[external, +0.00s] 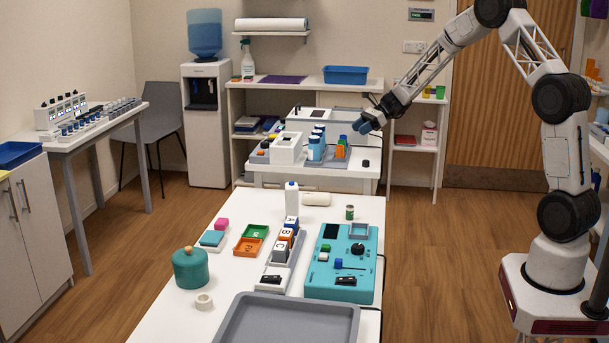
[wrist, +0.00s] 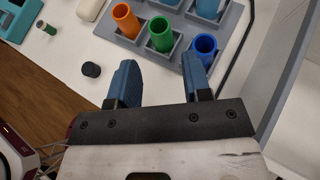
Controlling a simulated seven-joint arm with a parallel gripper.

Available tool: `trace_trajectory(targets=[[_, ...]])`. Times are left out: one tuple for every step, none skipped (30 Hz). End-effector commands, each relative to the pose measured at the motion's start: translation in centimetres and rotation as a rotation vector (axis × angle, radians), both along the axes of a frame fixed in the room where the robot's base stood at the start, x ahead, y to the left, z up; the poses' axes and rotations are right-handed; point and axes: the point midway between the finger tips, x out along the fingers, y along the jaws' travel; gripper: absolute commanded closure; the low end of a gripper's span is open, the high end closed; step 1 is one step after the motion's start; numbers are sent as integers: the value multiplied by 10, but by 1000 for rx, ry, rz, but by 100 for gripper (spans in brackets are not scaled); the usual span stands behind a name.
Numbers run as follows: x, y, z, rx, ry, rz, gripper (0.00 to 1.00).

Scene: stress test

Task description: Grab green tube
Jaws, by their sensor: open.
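The green tube (wrist: 160,37) stands upright in a grey square holder, open end up, between an orange tube (wrist: 126,20) and a blue tube (wrist: 204,47) in the wrist view. My gripper (wrist: 161,72) is open and empty, its two blue fingers spread on the near side of the green tube, apart from it. In the external view my gripper (external: 362,126) hovers above the right side of the back white table; the orange tube (external: 340,152) shows just below and left of it. The green tube is too small there to make out well.
A black round knob (wrist: 91,69) sits on the table beside the tray. The front table holds a teal panel (external: 357,289) and a grey tray (external: 232,308).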

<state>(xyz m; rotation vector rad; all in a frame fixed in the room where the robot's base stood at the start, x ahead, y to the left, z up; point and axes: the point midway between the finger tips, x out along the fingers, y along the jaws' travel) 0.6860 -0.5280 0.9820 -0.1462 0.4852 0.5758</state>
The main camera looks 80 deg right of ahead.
Motion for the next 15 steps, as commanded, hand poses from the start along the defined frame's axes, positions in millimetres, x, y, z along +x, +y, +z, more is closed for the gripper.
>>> trace_trajectory(targets=[[0, 0, 0, 0, 0, 0, 55], [1, 1, 0, 0, 0, 0, 55], [2, 1, -1, 0, 0, 1, 55], [3, 2, -2, 0, 0, 1, 55], [4, 3, -3, 0, 0, 1, 55], [7, 5, -4, 0, 0, 1, 55], [9, 6, -5, 0, 0, 1, 55], [11, 8, -6, 0, 0, 1, 55], [13, 9, -8, 0, 0, 1, 55], [15, 10, -9, 0, 0, 1, 55], [16, 11, -10, 0, 0, 1, 55], [18, 12, -11, 0, 0, 1, 55], [18, 13, -11, 0, 0, 1, 55], [19, 13, -12, 0, 0, 1, 55], [19, 13, -12, 0, 0, 1, 55]])
